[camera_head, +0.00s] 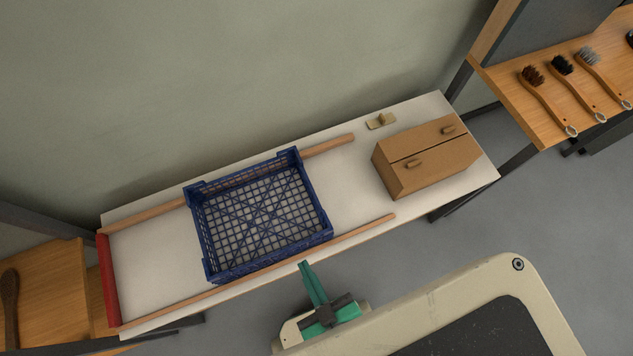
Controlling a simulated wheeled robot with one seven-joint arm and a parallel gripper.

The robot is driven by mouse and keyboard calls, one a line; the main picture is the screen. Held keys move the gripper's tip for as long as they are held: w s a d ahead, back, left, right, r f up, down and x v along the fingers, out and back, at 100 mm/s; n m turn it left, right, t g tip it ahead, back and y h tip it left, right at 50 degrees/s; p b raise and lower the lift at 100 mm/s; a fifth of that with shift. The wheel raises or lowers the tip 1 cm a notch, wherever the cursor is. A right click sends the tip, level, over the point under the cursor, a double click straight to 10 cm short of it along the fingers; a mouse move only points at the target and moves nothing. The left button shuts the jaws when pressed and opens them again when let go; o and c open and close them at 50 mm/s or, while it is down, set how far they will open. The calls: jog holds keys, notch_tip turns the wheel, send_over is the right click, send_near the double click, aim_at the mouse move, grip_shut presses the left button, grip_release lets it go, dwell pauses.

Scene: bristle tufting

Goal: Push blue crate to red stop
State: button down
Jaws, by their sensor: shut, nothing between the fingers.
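The blue crate (262,220) is an open lattice box and looks empty. It sits on the white table between two wooden rails, a bit left of the table's middle. The red stop (108,280) is a bar across the table's left end, with a clear stretch of white surface between it and the crate. My gripper (305,266), with green fingers, is shut and empty. In the picture its tip lies just below the crate's lower right side, by the front rail; I cannot tell its height or whether it touches anything.
The back rail (329,146) and front rail (365,228) flank the crate. A wooden box (427,157) with two knobs and a small beige block (381,121) stand at the table's right end. Several brushes (548,99) lie on a shelf at upper right. A wall is behind the table.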

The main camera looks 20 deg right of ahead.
jog(key=w+d+f+n+g, duration=0.1)
jog(key=d+f+n+g, duration=0.2)
jog(key=d, duration=0.3)
jog(key=w+d+f+n+g, duration=0.2)
jog(key=d+f, duration=0.3)
jog(key=d, duration=0.1)
jog(key=w+d+f+n+g, duration=0.1)
jog(key=d+f+n+g, duration=0.2)
jog(key=d, duration=0.4)
jog(key=shift+w+f+n+g, duration=0.3)
jog(key=shift+f, duration=0.3)
jog(key=w, duration=0.1)
jog(key=w+d+n+g, duration=0.1)
jog(key=w, duration=0.1)
jog(key=w+d+r+n, duration=0.1)
jog(key=shift+w, duration=0.35)
jog(key=w+a+r+n+g+h, duration=0.1)
jog(key=w+a+r+n+g, duration=0.1)
jog(key=w+r+n, duration=0.3)
jog(key=w+a+r+n+g, duration=0.1)
jog(key=w+a+r+g, duration=0.15)
jog(key=w, duration=0.55)
jog(key=f, duration=0.9)
jog(key=shift+a+f, duration=0.15)
jog(key=shift+a, duration=0.05)
jog(key=a, duration=0.3)
jog(key=shift+a, duration=0.4)
jog(key=shift+s, duration=0.1)
